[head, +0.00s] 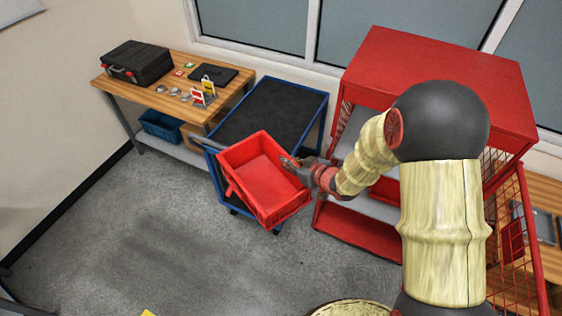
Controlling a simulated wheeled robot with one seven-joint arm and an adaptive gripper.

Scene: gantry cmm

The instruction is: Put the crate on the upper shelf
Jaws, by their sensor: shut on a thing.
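The red crate (262,172) looks empty and is tilted in the head view. It hangs in front of the near end of a blue cart, apart from the shelves. My gripper (289,163) is shut on the crate's right rim. The red shelf cabinet (437,70) stands to the right of the crate, against the window wall. Grey shelves (374,206) show inside it, one above another. My arm hides much of the cabinet's front, including most of the upper shelf. Another red thing (383,190) sits inside the cabinet, partly hidden.
The blue cart (270,107) with a dark top stands left of the cabinet. A wooden bench (160,92) at the left holds a black case (137,62). A red mesh door (520,240) stands open at the right. The grey floor (130,235) at the left is clear.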

